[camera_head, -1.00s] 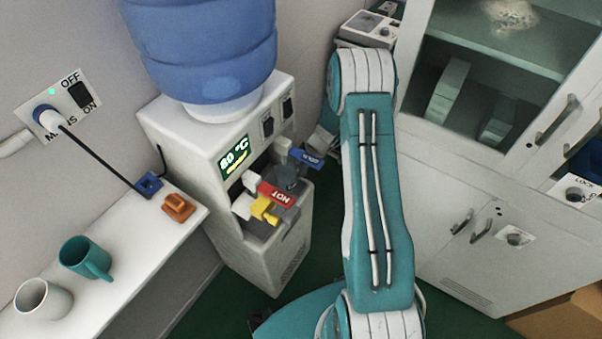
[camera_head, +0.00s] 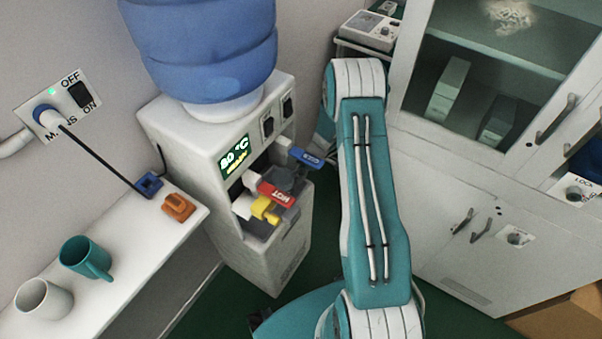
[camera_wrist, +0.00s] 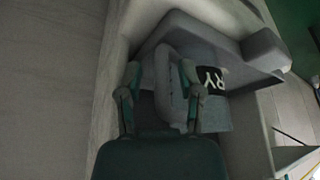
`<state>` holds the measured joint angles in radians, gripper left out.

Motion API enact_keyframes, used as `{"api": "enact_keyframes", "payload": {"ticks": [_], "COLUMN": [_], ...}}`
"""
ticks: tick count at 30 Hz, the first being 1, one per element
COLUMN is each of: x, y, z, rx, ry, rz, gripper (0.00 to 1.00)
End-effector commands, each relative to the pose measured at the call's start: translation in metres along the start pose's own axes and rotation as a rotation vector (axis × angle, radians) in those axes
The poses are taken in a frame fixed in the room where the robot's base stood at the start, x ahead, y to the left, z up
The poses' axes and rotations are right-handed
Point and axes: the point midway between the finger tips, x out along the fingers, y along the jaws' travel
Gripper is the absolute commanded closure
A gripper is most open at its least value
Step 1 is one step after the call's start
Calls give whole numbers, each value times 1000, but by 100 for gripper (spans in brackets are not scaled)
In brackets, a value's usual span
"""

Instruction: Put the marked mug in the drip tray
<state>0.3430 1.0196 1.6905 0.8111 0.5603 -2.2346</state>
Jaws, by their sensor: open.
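A teal mug (camera_head: 78,256) and a white mug (camera_head: 38,301) stand upright on the white shelf at the left; I see no clear mark on either. The drip tray area (camera_head: 258,229) lies low in the dispenser's bay, partly covered by the taps. My gripper (camera_wrist: 160,75) is open in the wrist view, its two fingers on either side of a grey loop-shaped part (camera_wrist: 170,92). A grey body with a black label (camera_wrist: 213,80) reading "RY" is just beyond; I cannot tell what it is.
The water dispenser (camera_head: 190,145) has blue, red and yellow tap levers and a display reading 80 °C. An orange block (camera_head: 178,207) and a blue block (camera_head: 149,184) sit on the shelf. A glass-fronted cabinet (camera_head: 455,215) stands at the right. Green floor shows between.

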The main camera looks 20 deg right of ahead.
Motion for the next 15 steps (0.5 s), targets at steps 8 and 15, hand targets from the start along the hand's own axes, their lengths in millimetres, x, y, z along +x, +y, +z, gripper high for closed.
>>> {"api": "enact_keyframes", "payload": {"ticks": [8,15], "x": [-40,-90], "y": [1,1], "z": [-1,0], "rx": [-1,-1], "ry": [0,0], "rz": [5,4], "gripper": [52,52]}}
